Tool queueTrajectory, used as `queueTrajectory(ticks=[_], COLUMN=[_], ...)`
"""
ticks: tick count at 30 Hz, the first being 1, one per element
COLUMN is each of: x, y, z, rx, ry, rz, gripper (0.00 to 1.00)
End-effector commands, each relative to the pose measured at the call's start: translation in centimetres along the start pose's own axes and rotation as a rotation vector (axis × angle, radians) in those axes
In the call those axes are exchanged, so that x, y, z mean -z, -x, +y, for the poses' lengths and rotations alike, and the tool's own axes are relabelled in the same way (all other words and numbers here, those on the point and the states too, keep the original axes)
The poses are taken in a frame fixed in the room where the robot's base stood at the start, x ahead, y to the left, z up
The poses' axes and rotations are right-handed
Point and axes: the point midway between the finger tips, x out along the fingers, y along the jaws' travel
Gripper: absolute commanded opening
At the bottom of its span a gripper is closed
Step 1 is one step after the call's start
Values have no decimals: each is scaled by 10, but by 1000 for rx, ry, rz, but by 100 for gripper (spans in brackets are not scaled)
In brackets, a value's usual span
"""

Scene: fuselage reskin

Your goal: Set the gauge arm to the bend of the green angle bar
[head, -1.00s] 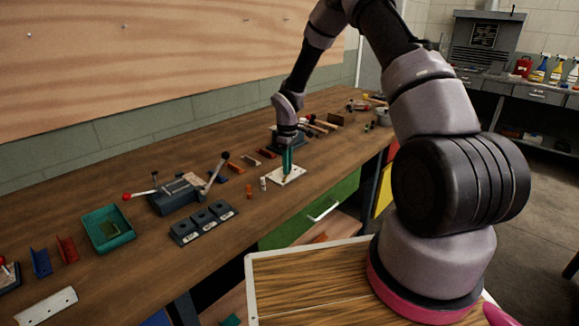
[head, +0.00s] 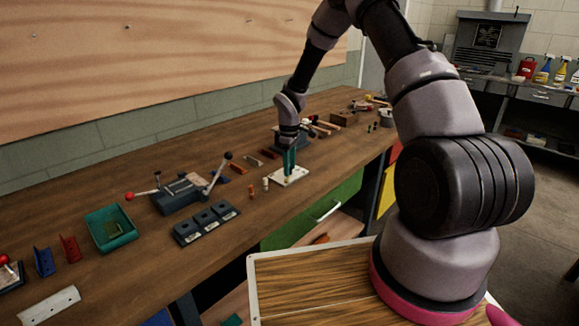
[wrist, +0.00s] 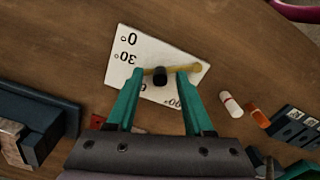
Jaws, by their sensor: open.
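The gauge is a white plate (wrist: 150,50) marked 0, 30, 60 and 90 degrees; it also shows in the head view (head: 298,175) on the bench. Its yellow gauge arm (wrist: 192,69) lies across the plate, with a black post (wrist: 160,76) on it. My gripper (wrist: 161,73) is open over the plate. Its teal fingers stand on either side of the black post, with gaps to it. I cannot tell whether a finger touches the yellow arm. A small green piece (head: 114,228) lies in the teal tray; I cannot make out whether it is the angle bar.
A blue angle piece (head: 43,262), a red one (head: 70,248), the teal tray (head: 128,237), a lever device (head: 180,193) and dark blocks (head: 207,222) are further left.

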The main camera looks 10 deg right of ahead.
Motion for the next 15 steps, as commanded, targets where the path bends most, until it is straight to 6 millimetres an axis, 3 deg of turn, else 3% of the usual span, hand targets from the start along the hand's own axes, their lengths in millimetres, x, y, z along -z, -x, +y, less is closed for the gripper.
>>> queueTrajectory(ticks=[5, 15], x=[0, 0], y=[20, 86], z=[1, 1], rx=[-2, -2], ry=[-1, -1], rz=[2, 2], gripper=[52, 52])
